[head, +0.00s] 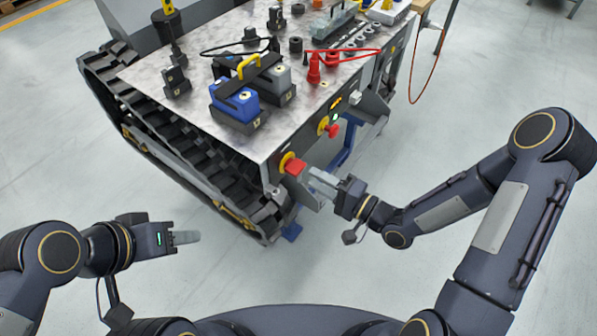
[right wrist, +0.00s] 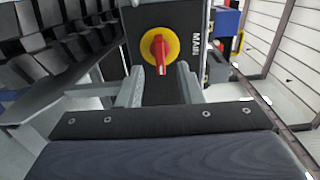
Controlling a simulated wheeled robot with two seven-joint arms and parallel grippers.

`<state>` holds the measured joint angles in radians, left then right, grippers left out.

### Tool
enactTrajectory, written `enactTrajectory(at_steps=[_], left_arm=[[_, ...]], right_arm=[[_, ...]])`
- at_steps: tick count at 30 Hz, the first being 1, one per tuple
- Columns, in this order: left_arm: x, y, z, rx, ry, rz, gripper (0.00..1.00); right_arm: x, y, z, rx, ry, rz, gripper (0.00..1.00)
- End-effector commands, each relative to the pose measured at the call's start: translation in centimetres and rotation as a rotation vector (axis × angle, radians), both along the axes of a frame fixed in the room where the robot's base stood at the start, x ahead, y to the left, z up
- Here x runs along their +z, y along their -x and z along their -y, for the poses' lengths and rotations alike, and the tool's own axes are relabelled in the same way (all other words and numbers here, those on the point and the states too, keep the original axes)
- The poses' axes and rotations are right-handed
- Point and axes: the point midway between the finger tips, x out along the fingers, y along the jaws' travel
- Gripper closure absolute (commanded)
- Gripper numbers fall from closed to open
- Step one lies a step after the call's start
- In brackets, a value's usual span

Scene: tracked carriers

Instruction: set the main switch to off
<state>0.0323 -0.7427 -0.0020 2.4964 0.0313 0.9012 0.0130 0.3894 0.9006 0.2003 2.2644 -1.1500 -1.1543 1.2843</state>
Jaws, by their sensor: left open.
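The main switch (head: 295,166) is a red handle on a yellow disc, on the end panel of the tracked carrier. In the right wrist view the main switch (right wrist: 160,50) sits beside a label reading MAIN, and its red handle stands roughly upright in that picture. My right gripper (head: 318,183) is just in front of the switch. In the wrist view the right gripper (right wrist: 158,80) has its fingers apart, with the handle between and beyond their tips; contact cannot be told. My left gripper (head: 190,238) is open and empty, away from the carrier at lower left.
A second red knob on yellow (head: 333,130) is further along the same panel. The carrier's top (head: 190,110) bears a blue block (head: 238,103), a red part (head: 314,70) and cables. Black tracks (head: 160,150) run along its left side. The floor around is clear.

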Motion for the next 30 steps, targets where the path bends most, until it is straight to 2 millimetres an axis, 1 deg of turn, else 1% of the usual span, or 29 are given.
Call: enactTrajectory(at_steps=[1, 3, 9, 14, 22, 27, 30], left_arm=[[0.0, 0.0, 0.0, 0.0, 0.0, 0.0, 0.57], [0.0, 0.0, 0.0, 0.0, 0.0, 0.0, 0.57], [0.0, 0.0, 0.0, 0.0, 0.0, 0.0, 0.57], [0.0, 0.0, 0.0, 0.0, 0.0, 0.0, 0.57], [0.0, 0.0, 0.0, 0.0, 0.0, 0.0, 0.57], [0.0, 0.0, 0.0, 0.0, 0.0, 0.0, 0.57], [0.0, 0.0, 0.0, 0.0, 0.0, 0.0, 0.57]], right_arm=[[0.1, -0.4, -0.9, 0.006, 0.0, 0.001, 0.67], [0.1, -1.2, -1.8, 0.005, 0.001, 0.003, 0.67], [0.0, -2.9, -4.1, 0.002, 0.004, 0.002, 0.67], [0.0, -3.5, -4.9, 0.0, 0.004, 0.001, 0.67], [0.0, -3.6, -5.0, -0.001, 0.004, 0.001, 0.67], [0.0, -3.6, -5.0, -0.001, 0.004, 0.001, 0.9], [0.0, -3.6, -5.0, -0.001, 0.004, 0.001, 1.0]])
